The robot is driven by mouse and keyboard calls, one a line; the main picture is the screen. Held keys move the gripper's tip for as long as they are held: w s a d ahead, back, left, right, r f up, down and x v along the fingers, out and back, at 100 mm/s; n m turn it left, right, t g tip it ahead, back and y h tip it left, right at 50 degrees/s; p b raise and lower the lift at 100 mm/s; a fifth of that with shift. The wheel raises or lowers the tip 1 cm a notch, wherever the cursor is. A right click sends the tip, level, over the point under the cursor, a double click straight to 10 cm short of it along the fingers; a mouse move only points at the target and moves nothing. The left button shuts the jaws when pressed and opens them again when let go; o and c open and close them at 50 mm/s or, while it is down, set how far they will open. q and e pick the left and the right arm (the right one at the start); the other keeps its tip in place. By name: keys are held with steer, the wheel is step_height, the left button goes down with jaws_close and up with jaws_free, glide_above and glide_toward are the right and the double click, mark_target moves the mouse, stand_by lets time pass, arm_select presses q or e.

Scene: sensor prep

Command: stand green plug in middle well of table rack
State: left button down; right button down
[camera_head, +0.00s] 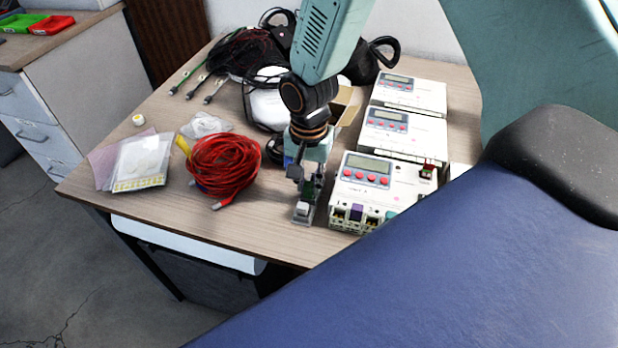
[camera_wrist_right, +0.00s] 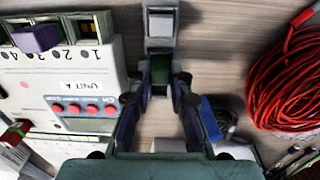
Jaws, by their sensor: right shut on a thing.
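My right gripper (camera_head: 305,178) comes down from the top and is shut on the green plug (camera_head: 309,188), low over the front of the table. In the right wrist view the green plug (camera_wrist_right: 158,71) shows dark between the two fingers, partly hidden by them. Directly beyond it is a narrow grey table rack (camera_head: 302,219) with a pale square block in its end; the rack also shows in the wrist view (camera_wrist_right: 160,44). The plug is in line with the rack, but I cannot tell how deep it sits in a well. My left gripper is not in view.
A white unit (camera_head: 400,185) with red buttons and a purple plug (camera_head: 356,212) stands close right of the gripper, with more units behind. A red cable coil (camera_head: 222,163) lies to the left. Black cables and a white device crowd the back. The table's front edge is close.

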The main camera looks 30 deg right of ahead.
steer(key=c, duration=1.1)
jaws_free()
steer(key=shift+c, duration=0.2)
steer(key=shift+o, duration=0.2)
steer(key=shift+o, duration=0.6)
steer(key=shift+r+p, duration=3.5)
steer(key=shift+p, duration=0.25)
steer(key=shift+f, duration=0.1)
